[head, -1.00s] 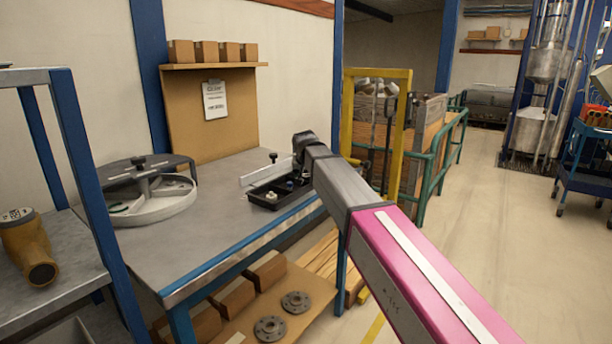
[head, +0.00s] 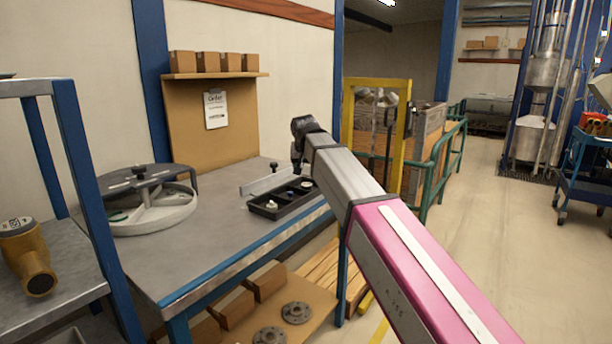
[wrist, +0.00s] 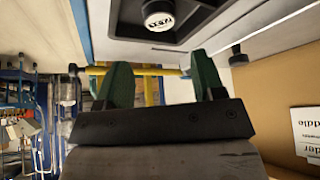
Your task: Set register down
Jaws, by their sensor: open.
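A black tray (head: 262,209) lies on the bench to the right of its middle. A small white round piece (head: 271,205) sits in its near part, and another pale piece (head: 306,184) is toward its far end. In the wrist view a white round piece with dark print on its face (wrist: 158,15), which looks like the register, rests in the tray (wrist: 125,22). My gripper (wrist: 162,75) is open, its two green fingers apart with nothing between them. In the head view it is above the tray, mostly hidden by my arm.
A round divided grey-white tray (head: 150,212) stands on the bench (head: 215,240) at left. A yellow-brown meter (head: 30,262) is on the left shelf. A pale straight rail (head: 262,181) lies behind the black tray. The bench between the trays is clear.

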